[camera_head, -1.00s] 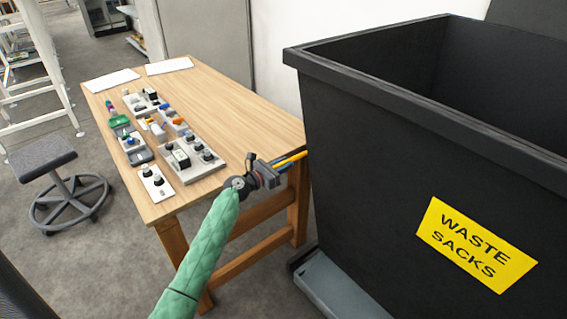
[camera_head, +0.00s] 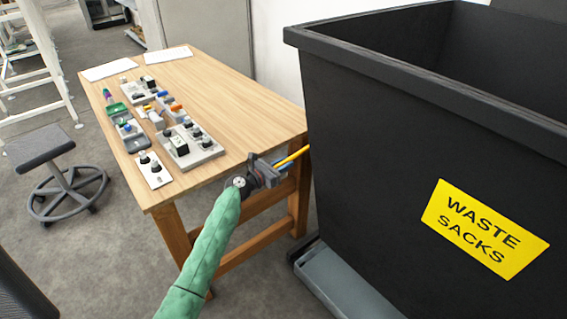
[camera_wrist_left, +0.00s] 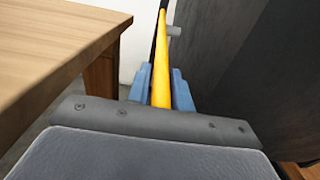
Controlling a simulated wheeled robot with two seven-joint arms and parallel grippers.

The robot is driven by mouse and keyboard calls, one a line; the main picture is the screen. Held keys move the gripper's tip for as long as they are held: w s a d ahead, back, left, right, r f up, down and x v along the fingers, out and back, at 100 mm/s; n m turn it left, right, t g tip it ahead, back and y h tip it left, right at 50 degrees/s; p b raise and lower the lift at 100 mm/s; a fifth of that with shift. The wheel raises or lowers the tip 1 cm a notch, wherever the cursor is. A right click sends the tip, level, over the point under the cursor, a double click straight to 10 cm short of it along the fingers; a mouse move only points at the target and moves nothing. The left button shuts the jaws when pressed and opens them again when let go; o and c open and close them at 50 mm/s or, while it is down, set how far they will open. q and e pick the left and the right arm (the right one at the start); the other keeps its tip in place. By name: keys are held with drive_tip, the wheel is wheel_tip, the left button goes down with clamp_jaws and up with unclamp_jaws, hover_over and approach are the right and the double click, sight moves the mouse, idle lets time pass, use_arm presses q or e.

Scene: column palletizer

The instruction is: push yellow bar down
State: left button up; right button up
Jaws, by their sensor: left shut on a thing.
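The yellow bar (camera_head: 298,155) sticks out beyond my left gripper (camera_head: 284,164), between the table edge and the black bin. In the left wrist view the yellow bar (camera_wrist_left: 160,72) runs away from me between the two blue fingers of my left gripper (camera_wrist_left: 160,90), which are shut on it. Its far end is dark and passes a small grey fitting (camera_wrist_left: 173,32). In the head view the bar's far end is hidden behind the bin. My right gripper is not in view.
A wooden table (camera_head: 235,105) with switch boxes (camera_head: 190,145) and small parts stands to the left. A large black waste bin (camera_head: 370,150) with a yellow label (camera_head: 485,228) fills the right. A grey stool (camera_head: 40,145) stands at far left.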

use_arm(q)
wheel_tip(320, 180, down, 11)
drive_tip(key=w+d+b, duration=0.1)
drive_tip(key=d+b, duration=0.1)
drive_tip(key=b, duration=0.5)
drive_tip(key=shift+w, duration=0.3)
drive_tip(key=o, duration=1)
drive_tip(key=shift+d+r, duration=0.1)
drive_tip(key=shift+s, duration=0.1)
drive_tip(key=p+v, duration=0.5)
drive_tip(key=v, duration=0.8)
idle(0.4)
